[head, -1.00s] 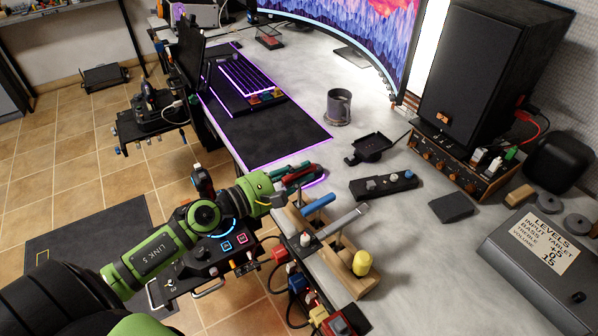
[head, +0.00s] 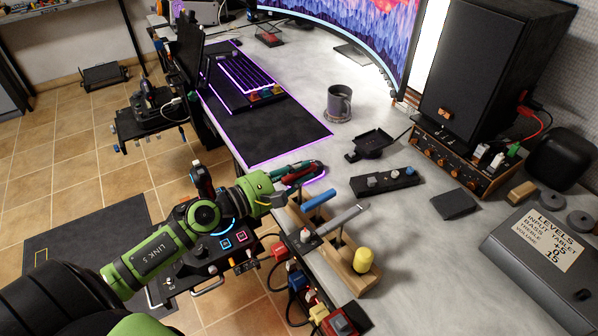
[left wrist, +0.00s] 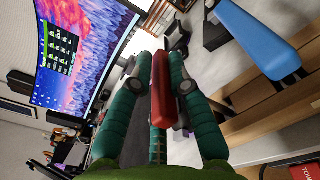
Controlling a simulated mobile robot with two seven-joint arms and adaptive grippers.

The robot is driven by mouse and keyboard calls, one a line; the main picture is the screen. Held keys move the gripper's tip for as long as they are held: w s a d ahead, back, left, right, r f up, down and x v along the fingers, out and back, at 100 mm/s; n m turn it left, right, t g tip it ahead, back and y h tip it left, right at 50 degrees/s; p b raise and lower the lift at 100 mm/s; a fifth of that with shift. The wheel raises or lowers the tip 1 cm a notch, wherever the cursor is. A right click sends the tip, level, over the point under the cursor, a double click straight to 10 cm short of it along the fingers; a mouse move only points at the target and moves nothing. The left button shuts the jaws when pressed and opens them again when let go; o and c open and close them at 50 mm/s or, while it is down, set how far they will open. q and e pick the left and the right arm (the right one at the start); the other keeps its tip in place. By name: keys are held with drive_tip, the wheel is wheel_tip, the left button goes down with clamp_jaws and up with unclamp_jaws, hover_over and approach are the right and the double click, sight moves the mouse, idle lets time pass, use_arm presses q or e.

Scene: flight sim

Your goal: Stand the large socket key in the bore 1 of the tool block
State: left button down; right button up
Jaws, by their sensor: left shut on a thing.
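My left gripper (head: 300,172) is over the desk's near edge, beyond the far end of the wooden tool block (head: 368,282). Its teal fingers are shut on a red handle, which I take for the large socket key (left wrist: 162,92). The tool block holds tools with a blue handle (head: 318,199), a grey handle (head: 349,215) and a yellow knob (head: 363,260). Bore 1 cannot be made out. My right gripper is not in view.
A dark panel with switches and coloured plugs (head: 335,322) runs along the desk edge beside the block. A control strip (head: 384,182), a black tray (head: 372,144) and a mug (head: 338,104) stand farther in.

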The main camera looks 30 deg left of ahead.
use_arm(q)
drive_tip(key=shift+r, duration=0.15)
drive_tip(key=shift+r+p, duration=3.35)
drive_tip(key=shift+r, duration=0.05)
drive_tip(key=shift+f, duration=0.1)
drive_tip(key=shift+f+b, duration=1.05)
drive_tip(key=shift+b, duration=0.05)
drive_tip(key=shift+f+b, duration=2.5)
drive_tip(key=c, duration=1.1)
unclamp_jaws()
